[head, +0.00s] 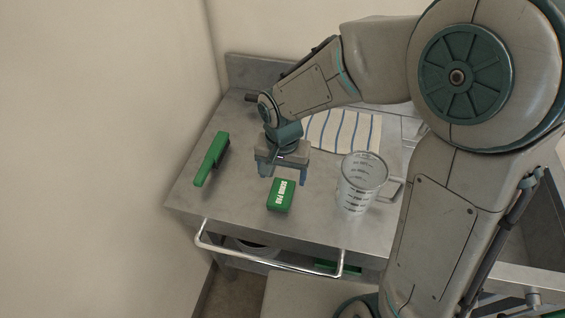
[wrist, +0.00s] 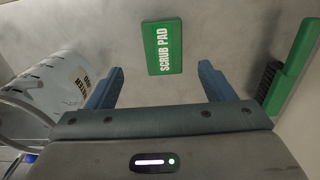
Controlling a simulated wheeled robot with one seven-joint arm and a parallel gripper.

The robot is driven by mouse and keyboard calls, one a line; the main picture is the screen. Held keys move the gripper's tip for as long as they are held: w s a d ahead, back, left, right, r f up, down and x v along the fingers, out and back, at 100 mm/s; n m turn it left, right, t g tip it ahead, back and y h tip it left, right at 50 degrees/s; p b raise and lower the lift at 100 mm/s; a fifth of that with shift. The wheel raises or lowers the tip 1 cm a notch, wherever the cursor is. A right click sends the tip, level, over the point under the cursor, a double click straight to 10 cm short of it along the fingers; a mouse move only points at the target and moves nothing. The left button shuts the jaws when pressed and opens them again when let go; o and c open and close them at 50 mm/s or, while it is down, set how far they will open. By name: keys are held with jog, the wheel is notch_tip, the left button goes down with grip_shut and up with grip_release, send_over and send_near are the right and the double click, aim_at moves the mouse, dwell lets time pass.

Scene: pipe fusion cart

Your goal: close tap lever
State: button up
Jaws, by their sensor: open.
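No tap lever can be made out in either view; my arm covers much of the right side of the head view. My gripper (head: 283,172) is open and empty, pointing down above the grey metal worktop. It is just behind a green scrub pad (head: 281,195) with white lettering. In the wrist view, the two blue fingers of my gripper (wrist: 158,88) are spread apart. The scrub pad (wrist: 163,46) lies beyond the fingertips, roughly centred between them, and nothing is between the fingers.
A clear measuring jug (head: 360,184) stands right of the scrub pad. A green brush (head: 211,159) lies at the left. A striped cloth (head: 343,130) lies behind my gripper. A metal rail (head: 270,262) runs along the front edge. The worktop's front left is clear.

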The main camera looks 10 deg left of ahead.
jog(key=shift+r, duration=1.8)
